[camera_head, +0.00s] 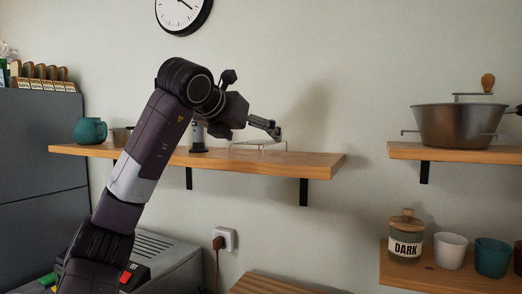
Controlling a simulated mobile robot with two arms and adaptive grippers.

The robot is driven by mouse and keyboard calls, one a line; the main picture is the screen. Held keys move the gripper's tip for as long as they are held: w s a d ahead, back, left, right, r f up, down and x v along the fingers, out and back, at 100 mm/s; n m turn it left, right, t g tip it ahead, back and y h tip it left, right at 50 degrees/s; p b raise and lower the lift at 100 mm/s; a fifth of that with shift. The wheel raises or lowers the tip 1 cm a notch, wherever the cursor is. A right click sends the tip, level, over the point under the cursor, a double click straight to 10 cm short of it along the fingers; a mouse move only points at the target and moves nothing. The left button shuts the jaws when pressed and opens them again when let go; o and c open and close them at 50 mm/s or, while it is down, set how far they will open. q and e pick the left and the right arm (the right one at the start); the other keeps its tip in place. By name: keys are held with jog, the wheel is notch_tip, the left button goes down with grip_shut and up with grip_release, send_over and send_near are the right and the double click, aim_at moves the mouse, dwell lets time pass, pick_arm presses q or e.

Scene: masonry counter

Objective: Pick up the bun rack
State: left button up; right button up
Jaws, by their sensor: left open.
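The bun rack (262,145) looks like a small, low rack of thin wire with legs. It stands on the left wooden shelf (318,164), toward its right end. My left gripper (277,132) is at the rack, just above its right part in the picture. The gripper is open, and its fingers are small and seen from the side. I cannot tell whether they touch the wire. My left arm crosses in front of the shelf and hides part of it. My right gripper is not in view.
A teal pot (90,130), a small pan (121,136) and a dark upright object (198,140) share the shelf. A large metal pot (458,125) sits on the right shelf. Below it are a jar (406,238) and cups. The shelf's right end is clear.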

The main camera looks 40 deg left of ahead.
pick_arm(q)
jog(key=p+x, duration=0.1)
jog(key=x, duration=0.1)
jog(key=p+x, duration=0.1)
jog(key=x, duration=0.2)
jog(key=shift+a+f, duration=0.3)
jog(key=shift+a, duration=0.15)
jog(key=shift+w+f, duration=0.25)
jog(key=shift+w, duration=0.05)
jog(key=shift+c, duration=0.4)
jog(key=c, duration=1)
jog(key=shift+r, duration=0.1)
jog(key=shift+c, duration=1.1)
